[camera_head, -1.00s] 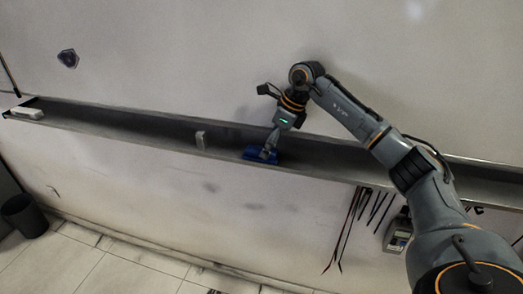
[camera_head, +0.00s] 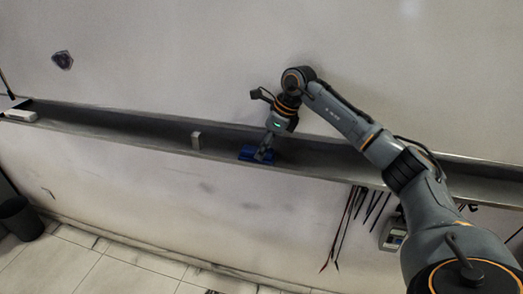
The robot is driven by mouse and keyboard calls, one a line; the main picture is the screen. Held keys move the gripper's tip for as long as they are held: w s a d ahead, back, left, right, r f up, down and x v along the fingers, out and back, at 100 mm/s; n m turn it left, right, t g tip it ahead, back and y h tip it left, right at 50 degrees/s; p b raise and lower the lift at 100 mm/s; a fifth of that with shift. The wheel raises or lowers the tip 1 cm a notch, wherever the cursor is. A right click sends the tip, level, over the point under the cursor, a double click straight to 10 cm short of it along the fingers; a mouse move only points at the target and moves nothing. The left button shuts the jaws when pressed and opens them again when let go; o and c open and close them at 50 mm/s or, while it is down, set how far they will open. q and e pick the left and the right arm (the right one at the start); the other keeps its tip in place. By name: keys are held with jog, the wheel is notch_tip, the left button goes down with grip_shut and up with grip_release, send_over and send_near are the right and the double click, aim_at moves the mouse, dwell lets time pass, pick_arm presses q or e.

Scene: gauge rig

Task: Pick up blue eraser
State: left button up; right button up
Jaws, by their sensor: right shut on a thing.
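The blue eraser (camera_head: 247,153) lies on a long dark ledge (camera_head: 120,128) fixed along the wall, right of the picture's middle-left. My right gripper (camera_head: 262,155) points down onto it, with its fingers shut on the eraser. The fingers hide part of the eraser. I cannot tell whether the eraser is clear of the ledge. My left gripper does not show.
A small pale block (camera_head: 197,140) stands on the ledge to the left of the eraser. A white object (camera_head: 21,115) lies at the ledge's left end. Dark cables and a grey meter (camera_head: 393,235) hang below the ledge at right. A dark bin (camera_head: 20,218) stands at lower left.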

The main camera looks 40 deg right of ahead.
jog(key=shift+r+b, duration=0.45)
jog(key=shift+r, duration=0.15)
jog(key=s+a+r+b, duration=0.5)
jog(key=s+a+r, duration=0.3)
jog(key=s+r, duration=0.3)
jog(key=shift+s+r, duration=0.3)
jog(key=shift+r, duration=0.05)
